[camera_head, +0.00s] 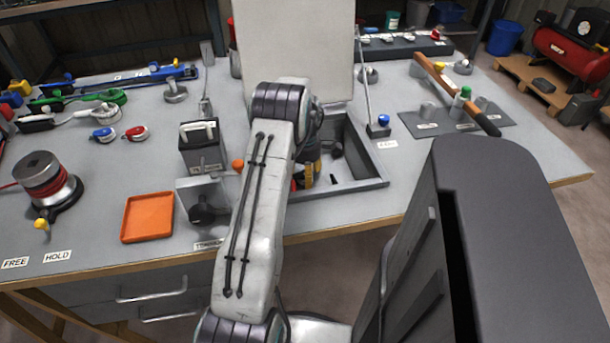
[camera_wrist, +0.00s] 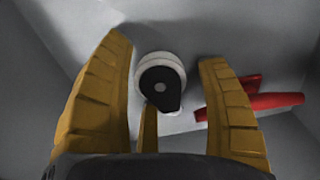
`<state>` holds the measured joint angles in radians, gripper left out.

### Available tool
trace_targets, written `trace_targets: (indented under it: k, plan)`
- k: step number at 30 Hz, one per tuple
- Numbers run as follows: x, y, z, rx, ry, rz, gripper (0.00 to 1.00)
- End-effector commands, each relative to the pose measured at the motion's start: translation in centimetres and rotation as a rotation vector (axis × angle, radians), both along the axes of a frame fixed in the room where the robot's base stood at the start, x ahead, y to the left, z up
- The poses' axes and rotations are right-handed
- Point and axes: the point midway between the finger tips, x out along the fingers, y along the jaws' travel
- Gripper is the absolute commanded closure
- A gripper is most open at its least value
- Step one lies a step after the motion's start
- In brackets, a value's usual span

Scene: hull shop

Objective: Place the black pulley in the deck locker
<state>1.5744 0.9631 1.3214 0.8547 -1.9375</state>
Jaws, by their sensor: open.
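A pulley with a black cheek and pale rim (camera_wrist: 161,82) lies on a grey floor in the wrist view, between and beyond my fingertips. My gripper (camera_wrist: 166,52) is open, with its yellow fingers apart on either side of the pulley; no grip on it shows. A narrow yellow piece stands below the pulley in that view. In the head view my gripper (camera_head: 312,160) is down inside the deck locker (camera_head: 366,150), an open grey recess in the bench with its pale lid (camera_head: 293,45) raised. A dark piece (camera_head: 336,150) shows in the locker; I cannot tell if it is the pulley.
A red object (camera_wrist: 255,104) lies beside my right finger in the wrist view. An orange tray (camera_head: 148,217), a dark box (camera_head: 205,160) and a winch (camera_head: 45,180) stand left of the locker. A grey plate with posts and a wooden-handled lever (camera_head: 450,89) lie right.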

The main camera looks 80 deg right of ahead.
Motion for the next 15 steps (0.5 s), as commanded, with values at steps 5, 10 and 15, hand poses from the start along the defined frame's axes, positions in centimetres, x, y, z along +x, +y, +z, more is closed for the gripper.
trace_targets:
  k: [5, 10, 15]
  plan:
    - [0.0, -0.1, 1.4, -0.003, 0.0, 0.0, 0.32]
    - [0.0, -0.1, 4.1, -0.003, 0.0, 0.0, 0.32]
    - [0.0, -0.1, 7.2, -0.004, 0.0, 0.0, 0.32]
